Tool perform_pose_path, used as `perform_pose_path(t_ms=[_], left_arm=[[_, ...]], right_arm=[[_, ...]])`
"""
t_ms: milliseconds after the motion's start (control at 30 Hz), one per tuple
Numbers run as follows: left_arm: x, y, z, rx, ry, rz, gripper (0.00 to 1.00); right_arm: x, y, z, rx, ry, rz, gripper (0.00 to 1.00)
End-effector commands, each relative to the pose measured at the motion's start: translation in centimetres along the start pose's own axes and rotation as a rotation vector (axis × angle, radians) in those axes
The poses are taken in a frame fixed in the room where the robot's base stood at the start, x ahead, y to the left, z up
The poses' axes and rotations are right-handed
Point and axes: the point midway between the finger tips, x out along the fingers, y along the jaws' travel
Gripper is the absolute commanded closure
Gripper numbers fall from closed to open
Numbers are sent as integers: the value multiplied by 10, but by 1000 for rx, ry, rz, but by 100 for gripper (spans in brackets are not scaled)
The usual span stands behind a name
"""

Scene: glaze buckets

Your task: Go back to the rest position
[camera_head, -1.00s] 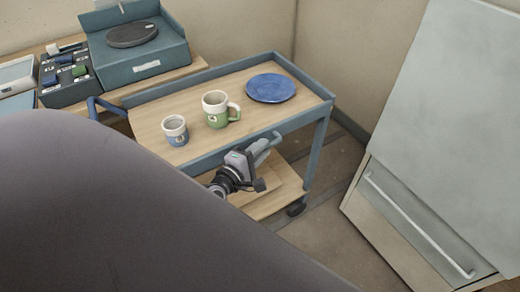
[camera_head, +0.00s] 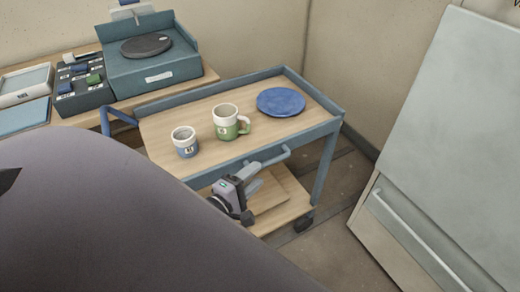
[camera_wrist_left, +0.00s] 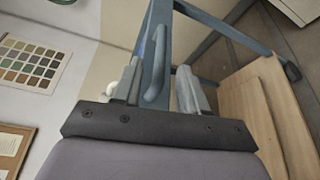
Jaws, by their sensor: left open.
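My left gripper (camera_head: 252,172) is at the front long side of the blue-grey cart (camera_head: 240,158), low by its top edge. Its fingers are apart, with no object held between them. In the left wrist view the spread fingers (camera_wrist_left: 158,90) show with a blue-grey curved handle (camera_wrist_left: 156,75) in line between them; the exact gap to it is hard to tell. My large dark left arm covers the lower left of the head view. My right gripper is not in view.
A lower shelf (camera_head: 285,190) sits beneath. A bench with a teal device (camera_head: 150,72) is at the back left. A grey cabinet (camera_head: 450,120) stands right.

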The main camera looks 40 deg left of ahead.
Motion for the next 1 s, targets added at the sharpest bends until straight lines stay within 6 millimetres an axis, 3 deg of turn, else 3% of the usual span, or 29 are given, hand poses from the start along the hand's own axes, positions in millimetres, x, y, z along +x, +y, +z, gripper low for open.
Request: perform_pose_path(t_ms=[733,867,1000], left_arm=[[-7,-1,2,16,-5,-5,58],[-14,-10,16,169,-46,-47,58],[-34,-35,46,555,-155,-140,58]], right_arm=[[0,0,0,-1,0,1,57],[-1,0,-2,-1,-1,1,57],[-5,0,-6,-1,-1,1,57]])
